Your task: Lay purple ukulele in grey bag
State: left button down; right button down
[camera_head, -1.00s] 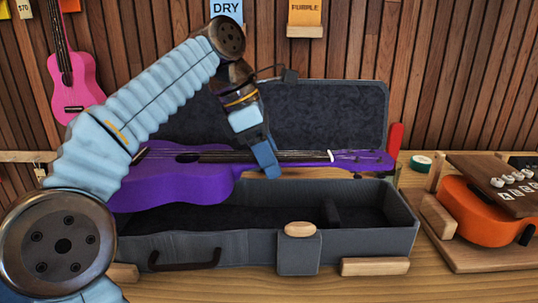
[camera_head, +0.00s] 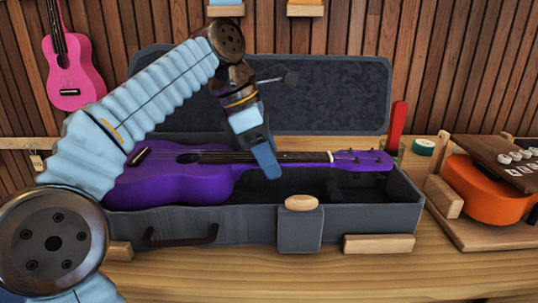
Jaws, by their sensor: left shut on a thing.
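The purple ukulele (camera_head: 178,189) is level, with its body to the left and its headstock to the right. Its lower part is inside the open grey bag (camera_head: 230,226), behind the front wall. I cannot tell whether it touches the bag's floor. The bag's dark-lined lid (camera_head: 325,98) stands open at the back. My left gripper (camera_head: 266,163) is shut on the ukulele's neck, coming from above. My left arm covers part of the lid and the body's left end. My right gripper is not in view.
Wooden blocks (camera_head: 379,244) sit against the bag's front. An orange ukulele (camera_head: 487,190) lies in a wooden holder at the right, near a green tape roll (camera_head: 424,147) and a red-handled thing (camera_head: 396,126). A pink ukulele (camera_head: 72,68) hangs on the slatted wall.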

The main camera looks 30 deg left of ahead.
pick_arm(q)
jog(key=shift+f, duration=0.1)
dwell(0.3)
jog(key=shift+f+b, duration=1.6)
jog(key=shift+f, duration=0.55)
jog(key=shift+c, duration=2.2)
grip_release()
jog(key=shift+r, duration=0.15)
jog(key=shift+r+p, duration=0.9)
jog(key=shift+p, duration=0.3)
